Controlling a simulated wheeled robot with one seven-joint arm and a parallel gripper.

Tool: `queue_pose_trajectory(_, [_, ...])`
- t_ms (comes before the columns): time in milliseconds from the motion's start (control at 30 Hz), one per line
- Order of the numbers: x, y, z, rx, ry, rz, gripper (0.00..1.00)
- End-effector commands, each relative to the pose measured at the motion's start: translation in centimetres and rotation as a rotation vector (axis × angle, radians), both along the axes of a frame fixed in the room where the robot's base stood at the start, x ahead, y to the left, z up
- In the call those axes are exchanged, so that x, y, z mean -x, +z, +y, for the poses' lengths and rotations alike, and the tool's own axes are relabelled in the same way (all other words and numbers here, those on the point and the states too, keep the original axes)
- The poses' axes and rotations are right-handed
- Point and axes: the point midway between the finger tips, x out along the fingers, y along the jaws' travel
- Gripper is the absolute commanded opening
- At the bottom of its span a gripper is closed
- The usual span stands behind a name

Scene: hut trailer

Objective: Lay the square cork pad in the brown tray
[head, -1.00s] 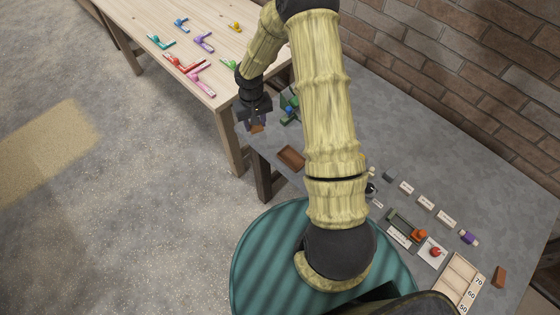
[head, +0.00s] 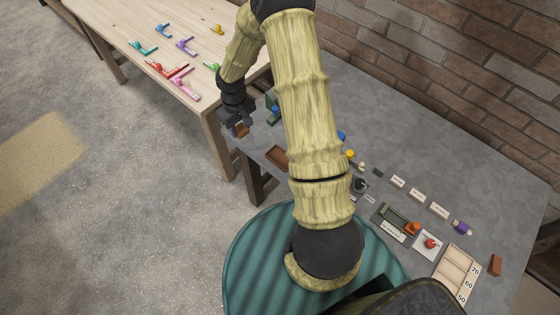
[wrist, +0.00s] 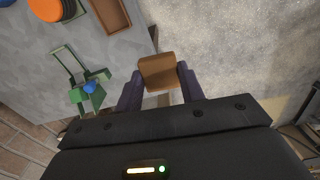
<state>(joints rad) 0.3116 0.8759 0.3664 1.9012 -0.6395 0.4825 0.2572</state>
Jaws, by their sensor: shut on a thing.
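My gripper (wrist: 160,88) is shut on the square cork pad (wrist: 158,71), a tan-brown block whose sides the two dark fingers grip in the wrist view. In the head view my gripper (head: 238,129) and the pad (head: 242,131) are at the grey table's left end, close to the gap beside the wooden table. The brown tray (head: 271,153) lies on the grey table, right of and below the gripper. It also shows in the wrist view (wrist: 125,22), at the upper edge, left of the pad and apart from it. Its visible inside looks empty.
A green stand with a blue part (wrist: 90,88) is left of the gripper in the wrist view. An orange round thing (wrist: 46,9) is by the tray. Labels, a grey device and a slotted rack (head: 455,272) fill the grey table's right. Colored pieces lie on the wooden table (head: 135,22).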

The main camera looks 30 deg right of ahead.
Motion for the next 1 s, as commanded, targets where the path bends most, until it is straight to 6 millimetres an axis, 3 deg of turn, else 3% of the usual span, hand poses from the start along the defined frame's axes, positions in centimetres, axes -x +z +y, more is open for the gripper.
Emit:
queue_pose_trajectory(33, [0.2, -0.9, -0.7, 0.001, 0.060, 0.000, 0.18])
queue_pose_trajectory(1000, [4.8, -6.8, -10.1, -0.001, 1.399, 0.002, 0.18])
